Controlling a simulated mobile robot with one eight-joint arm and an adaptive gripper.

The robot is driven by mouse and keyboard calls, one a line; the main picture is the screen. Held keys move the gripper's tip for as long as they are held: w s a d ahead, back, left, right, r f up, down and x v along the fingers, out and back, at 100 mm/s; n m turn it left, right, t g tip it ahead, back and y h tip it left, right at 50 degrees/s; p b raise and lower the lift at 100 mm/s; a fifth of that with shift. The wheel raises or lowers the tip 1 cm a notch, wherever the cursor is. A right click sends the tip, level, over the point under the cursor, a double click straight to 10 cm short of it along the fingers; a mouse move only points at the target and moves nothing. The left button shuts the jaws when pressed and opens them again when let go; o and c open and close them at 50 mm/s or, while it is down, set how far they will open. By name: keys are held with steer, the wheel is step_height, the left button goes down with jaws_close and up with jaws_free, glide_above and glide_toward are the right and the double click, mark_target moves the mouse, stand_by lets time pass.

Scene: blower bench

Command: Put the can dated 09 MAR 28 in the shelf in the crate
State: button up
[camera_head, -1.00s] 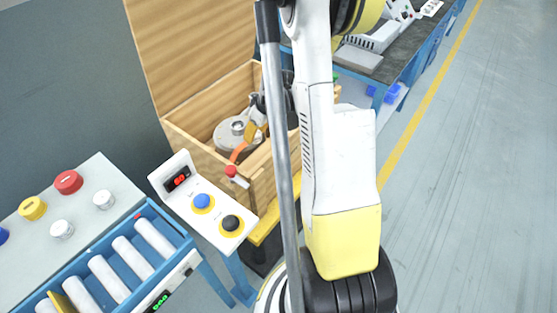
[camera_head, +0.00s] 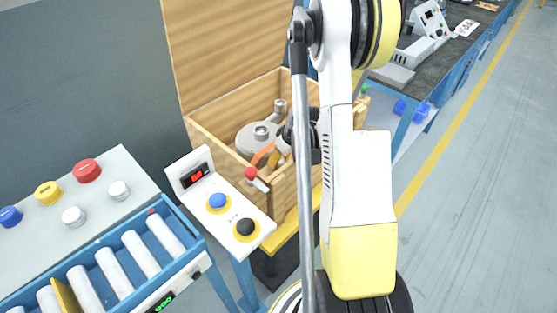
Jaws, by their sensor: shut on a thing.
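The wooden crate (camera_head: 222,147) stands open behind the control panel, with its lid raised at the back. My gripper (camera_head: 290,139) is dark and partly hidden by my arm, over the crate's right part. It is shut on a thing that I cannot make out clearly. An orange-yellow piece (camera_head: 283,147) shows beside the fingers; I cannot tell whether it is in them. A grey round metal part (camera_head: 250,138) lies inside the crate, with an orange piece (camera_head: 263,153) by it. No date print is readable. I cannot make out the can or the shelf.
A blue roller conveyor (camera_head: 183,213) and a grey button desk (camera_head: 120,163) are at the left. A dark bench (camera_head: 455,62) is at the back right. The floor at the right is clear.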

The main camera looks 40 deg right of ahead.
steer(key=o, duration=1.2)
steer(key=p+v, duration=0.5)
steer(key=v, duration=0.7)
steer(key=a+r, duration=1.2)
steer(key=a, duration=0.1)
steer(key=s+a+r+t, duration=0.1)
steer(key=s+a+r, duration=0.1)
steer(key=a, duration=0.3)
steer(key=s+a+r+t, duration=0.1)
steer(key=s+a+r, duration=0.2)
steer(key=s+a, duration=0.1)
steer(key=s+a+r, duration=0.2)
steer(key=s+a, duration=0.1)
steer(key=a, duration=0.3)
steer(key=shift+s+a+r+m+t, duration=0.1)
steer(key=shift+a+r+m+t, duration=0.1)
steer(key=shift+m+t, duration=0.2)
